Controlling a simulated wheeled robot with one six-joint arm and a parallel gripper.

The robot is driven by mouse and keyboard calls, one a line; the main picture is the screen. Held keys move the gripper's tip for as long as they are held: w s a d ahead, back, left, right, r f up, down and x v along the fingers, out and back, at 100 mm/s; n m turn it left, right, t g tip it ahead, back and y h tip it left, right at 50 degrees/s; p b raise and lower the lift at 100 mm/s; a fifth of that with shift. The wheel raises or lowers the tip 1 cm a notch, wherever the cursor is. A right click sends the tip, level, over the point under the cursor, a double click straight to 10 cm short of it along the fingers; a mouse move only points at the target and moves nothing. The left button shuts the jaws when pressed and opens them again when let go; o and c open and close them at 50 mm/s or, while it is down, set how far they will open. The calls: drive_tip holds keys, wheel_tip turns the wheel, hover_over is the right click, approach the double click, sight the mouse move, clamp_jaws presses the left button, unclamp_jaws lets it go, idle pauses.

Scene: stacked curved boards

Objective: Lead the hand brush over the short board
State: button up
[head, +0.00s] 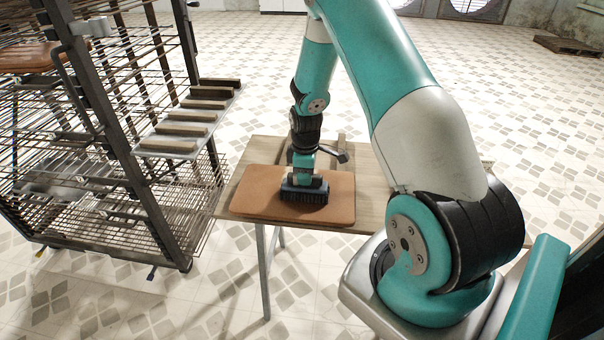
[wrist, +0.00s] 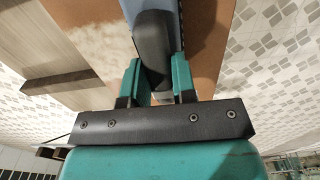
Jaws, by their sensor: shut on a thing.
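The short board (head: 260,199) is a brown, round-cornered board lying on the wooden table (head: 233,200). It also fills the upper middle of the wrist view (wrist: 205,30). The hand brush (head: 304,194) has dark bristles, which face down on the board right of its middle. My gripper (head: 303,176) is above the brush and shut on its handle. In the wrist view, the teal fingers of my gripper (wrist: 156,80) stand on both sides of the dark brush handle (wrist: 153,45).
A metal wire rack (head: 110,160) stands left of the table, with a brown board (head: 28,57) on its upper level and a shelf of wooden slats (head: 187,128) reaching towards the table. Wooden strips (head: 341,145) lie behind the board. Open tiled floor lies behind the table.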

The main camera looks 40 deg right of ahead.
drive_tip(key=shift+r, duration=0.1)
drive_tip(key=shift+r+p, duration=0.6)
drive_tip(key=shift+r, duration=0.1)
wheel_tip(320, 180, up, 6)
drive_tip(key=p, duration=0.4)
drive_tip(key=shift+w, duration=0.15)
idle(0.4)
